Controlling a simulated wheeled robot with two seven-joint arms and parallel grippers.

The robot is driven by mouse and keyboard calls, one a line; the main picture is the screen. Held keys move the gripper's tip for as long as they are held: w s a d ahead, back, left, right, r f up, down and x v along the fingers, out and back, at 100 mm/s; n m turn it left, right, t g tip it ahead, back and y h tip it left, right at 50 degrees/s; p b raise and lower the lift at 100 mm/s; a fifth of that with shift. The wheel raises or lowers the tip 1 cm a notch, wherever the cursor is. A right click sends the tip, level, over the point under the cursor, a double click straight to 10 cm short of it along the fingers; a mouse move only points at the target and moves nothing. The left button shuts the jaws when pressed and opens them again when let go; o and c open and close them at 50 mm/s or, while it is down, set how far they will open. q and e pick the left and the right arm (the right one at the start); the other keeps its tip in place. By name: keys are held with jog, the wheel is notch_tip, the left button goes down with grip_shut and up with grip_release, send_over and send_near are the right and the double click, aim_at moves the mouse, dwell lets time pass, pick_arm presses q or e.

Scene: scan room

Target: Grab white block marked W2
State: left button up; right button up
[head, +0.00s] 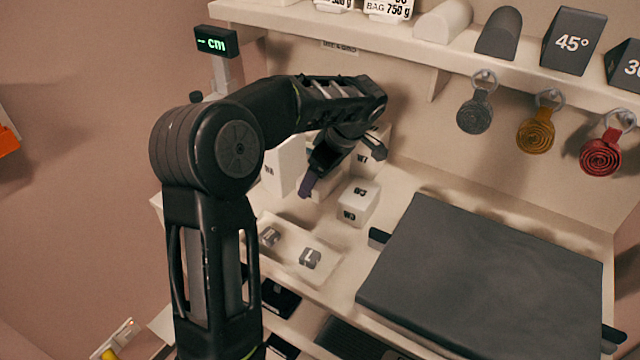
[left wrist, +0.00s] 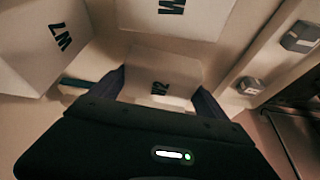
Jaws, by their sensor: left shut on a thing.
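The white block marked W2 (left wrist: 160,72) is between the two dark fingers of my left gripper (left wrist: 158,92) in the left wrist view, its label facing the camera. The gripper is shut on it. In the head view my left gripper (head: 341,172) points down among the white blocks at the back left of the bench, and it hides most of W2. I cannot tell whether W2 is lifted off the surface. My right gripper is in neither view.
Close around stand white block W7 (head: 365,158), a larger white block (head: 284,165) and white block W3 (head: 357,204). Small grey cubes (head: 310,258) lie in a shallow tray at the front. A dark grey slab (head: 485,270) fills the right. A shelf (head: 420,72) overhangs behind.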

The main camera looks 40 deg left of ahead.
pick_arm(q)
notch_tip(320, 180, up, 7)
jog(key=shift+r, duration=0.15)
